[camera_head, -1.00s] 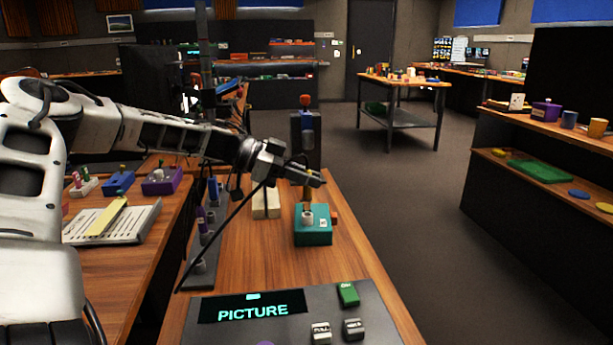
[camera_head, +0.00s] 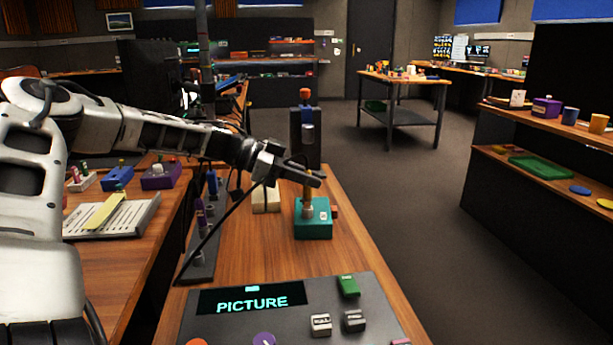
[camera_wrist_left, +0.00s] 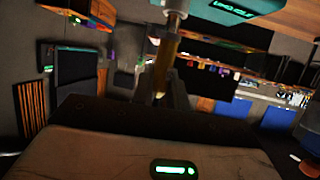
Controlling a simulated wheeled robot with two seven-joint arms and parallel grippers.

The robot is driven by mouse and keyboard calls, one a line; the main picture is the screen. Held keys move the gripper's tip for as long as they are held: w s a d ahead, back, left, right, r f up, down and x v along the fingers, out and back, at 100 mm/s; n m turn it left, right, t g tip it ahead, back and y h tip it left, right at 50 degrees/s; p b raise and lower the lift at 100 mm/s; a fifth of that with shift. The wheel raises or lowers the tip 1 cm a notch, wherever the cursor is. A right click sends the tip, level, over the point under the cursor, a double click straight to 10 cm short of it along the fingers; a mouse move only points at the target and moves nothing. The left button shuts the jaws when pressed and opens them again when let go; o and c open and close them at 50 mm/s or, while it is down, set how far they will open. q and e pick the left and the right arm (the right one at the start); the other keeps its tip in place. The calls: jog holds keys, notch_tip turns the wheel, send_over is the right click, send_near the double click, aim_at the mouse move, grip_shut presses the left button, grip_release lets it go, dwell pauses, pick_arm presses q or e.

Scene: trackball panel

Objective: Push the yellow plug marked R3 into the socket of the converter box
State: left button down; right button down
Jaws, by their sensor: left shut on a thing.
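The converter box is the teal box (camera_head: 313,231) on the wooden bench, with an upright socket (camera_head: 308,211) on top. It also shows at the top of the upside-down left wrist view (camera_wrist_left: 235,11). My left gripper (camera_head: 314,180) is above the box and shut on the slim yellow plug (camera_head: 308,193). In the left wrist view, the plug (camera_wrist_left: 163,66) stands between the fingers and lines up with the pale socket collar (camera_wrist_left: 174,22). Its end meets the collar there, but I cannot tell how deep it sits. The R3 mark is not readable. My right gripper is not in view.
A cream block (camera_head: 266,199) stands left of the box. A dark strip with several plugs (camera_head: 202,245) lies farther left, with a black cable crossing near it. A console reading PICTURE (camera_head: 252,303) is in front. Bare bench lies between console and box.

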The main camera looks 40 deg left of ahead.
pick_arm(q)
jog(key=shift+f+b, duration=0.6)
jog(key=shift+f, duration=0.2)
jog(key=c, duration=1.3)
grip_release()
